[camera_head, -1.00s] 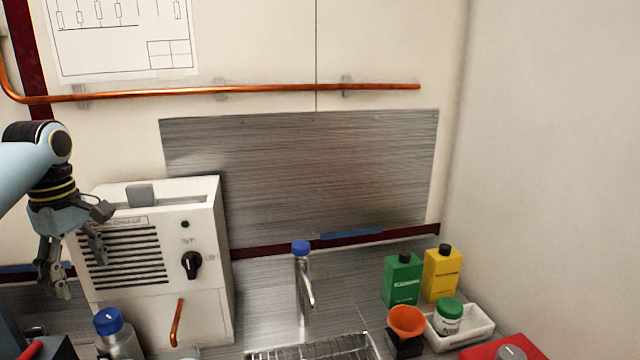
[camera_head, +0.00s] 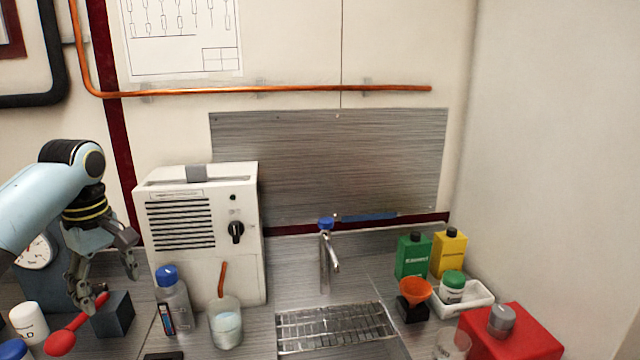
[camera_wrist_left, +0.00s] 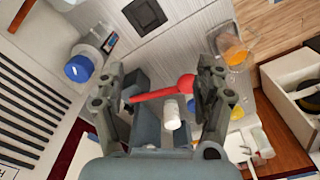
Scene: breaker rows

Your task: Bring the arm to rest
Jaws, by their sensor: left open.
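In the head view the red tool (camera_head: 62,341) lies by a dark block (camera_head: 113,315), below the gripper. I cannot tell how far the fingertips are from it. My right gripper is not in view.
A bottle with a blue cap (camera_head: 172,300) and a glass beaker (camera_head: 225,328) stand right of the dark block. A white jar (camera_head: 28,322) is at the far left. A tap (camera_head: 326,262) rises behind the drain grid (camera_head: 335,324). Bottles and a red box (camera_head: 512,335) are at right.

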